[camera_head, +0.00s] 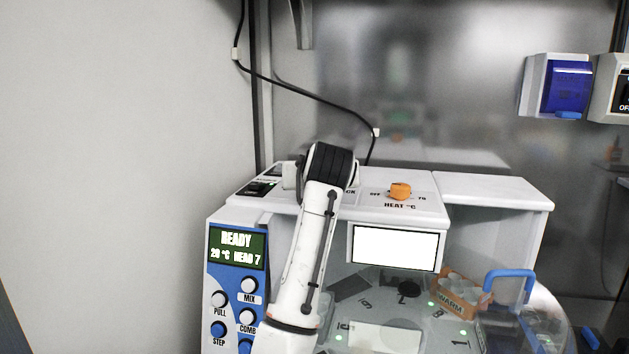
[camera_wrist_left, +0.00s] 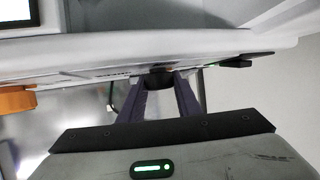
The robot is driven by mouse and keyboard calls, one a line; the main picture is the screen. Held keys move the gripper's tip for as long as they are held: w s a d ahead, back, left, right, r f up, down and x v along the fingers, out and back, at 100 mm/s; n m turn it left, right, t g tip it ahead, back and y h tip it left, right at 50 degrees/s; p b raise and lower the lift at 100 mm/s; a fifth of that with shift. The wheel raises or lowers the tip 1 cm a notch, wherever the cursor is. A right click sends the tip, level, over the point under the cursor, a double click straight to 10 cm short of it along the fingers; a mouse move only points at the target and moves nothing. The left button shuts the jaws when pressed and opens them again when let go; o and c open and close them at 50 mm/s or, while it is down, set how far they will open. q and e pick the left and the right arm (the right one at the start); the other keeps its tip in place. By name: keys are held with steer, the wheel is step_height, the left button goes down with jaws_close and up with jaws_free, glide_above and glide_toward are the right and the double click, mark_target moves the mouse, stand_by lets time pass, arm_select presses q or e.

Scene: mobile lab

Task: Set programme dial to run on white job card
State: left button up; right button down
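In the head view my left arm reaches up over the machine's top panel, and its wrist hides the programme dial and my left gripper's fingers. In the left wrist view my left gripper (camera_wrist_left: 159,97) has its two grey-purple fingers on either side of a dark round knob (camera_wrist_left: 157,81), seemingly the programme dial. The knob fills the space between the fingertips with no clear gap. Its pointer and marks cannot be read. A plain white rectangle (camera_head: 395,247), which may be the white job card, is on the machine's front; no writing shows on it. My right gripper is in neither view.
An orange heat dial (camera_head: 400,190) stands right of my wrist; it also shows in the wrist view (camera_wrist_left: 15,99). The display (camera_head: 237,246) reads READY, 20 °C, HEAD 7. Blue and white buttons sit below it. A clear-covered deck holds an orange WARM box (camera_head: 462,294).

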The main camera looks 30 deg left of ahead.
arm_select(q)
steer(key=shift+c, duration=1)
steer(key=shift+m+t, duration=0.3)
steer(key=m+t+h, duration=0.1)
steer(key=m+h, duration=0.1)
steer(key=h, duration=0.1)
steer(key=shift+a+m, duration=0.15)
steer(key=shift+m, duration=0.25)
steer(key=m+h, duration=0.5)
steer(key=h, duration=0.1)
steer(key=shift+a+h, duration=0.1)
steer(key=shift+h, duration=0.3)
steer(key=m+g+h, duration=0.1)
steer(key=m+h, duration=0.1)
steer(key=h, duration=0.1)
steer(key=m+g+h, duration=0.1)
steer(key=m+h, duration=0.1)
steer(key=m, duration=0.1)
steer(key=shift+m+h, duration=0.3)
steer(key=shift+h, duration=0.1)
steer(key=shift+m+g+h, duration=0.8)
steer(key=shift+m+h, duration=0.1)
steer(key=shift+m, duration=0.2)
steer(key=shift+m+g, duration=0.3)
steer(key=shift+g, duration=0.1)
